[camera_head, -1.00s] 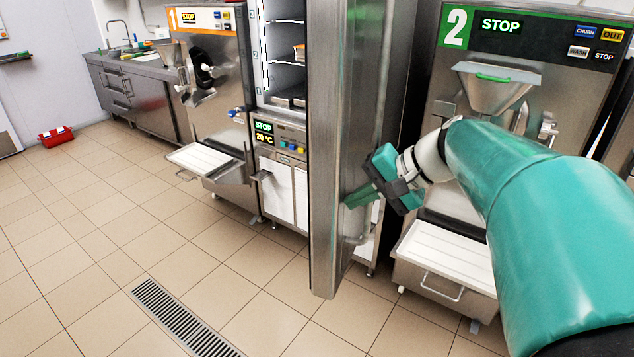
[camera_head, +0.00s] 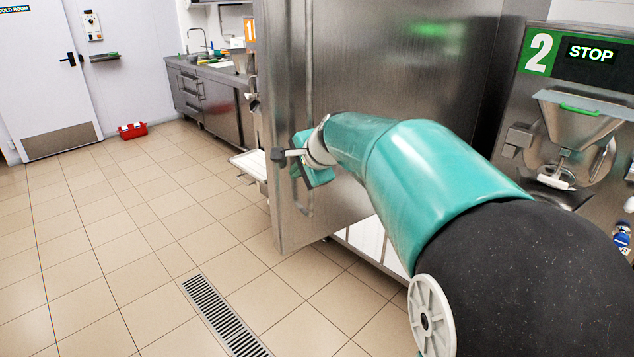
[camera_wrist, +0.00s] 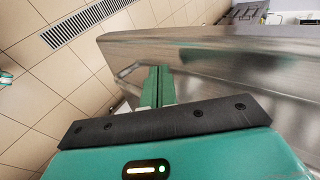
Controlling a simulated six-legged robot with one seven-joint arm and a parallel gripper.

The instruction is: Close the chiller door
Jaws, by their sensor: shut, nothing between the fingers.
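The chiller door (camera_head: 400,70) is a large steel panel that stands swung open, its outer face towards me in the body view. A vertical bar handle (camera_head: 308,190) runs down near its free edge. My gripper (camera_head: 297,168) is at this face beside the handle, with its fingers shut and empty. In the wrist view the green fingers of my gripper (camera_wrist: 158,86) lie close together against the door (camera_wrist: 215,55). I cannot tell whether they touch it. The door hides the chiller's inside and most of its front.
Batch freezer 2 (camera_head: 575,110) stands to the right. Part of freezer 1's white tray (camera_head: 248,165) shows past the door's left edge. A floor drain (camera_head: 222,315) runs across open tiles. A red box (camera_head: 132,131) sits by the far wall, near a sink counter (camera_head: 207,100).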

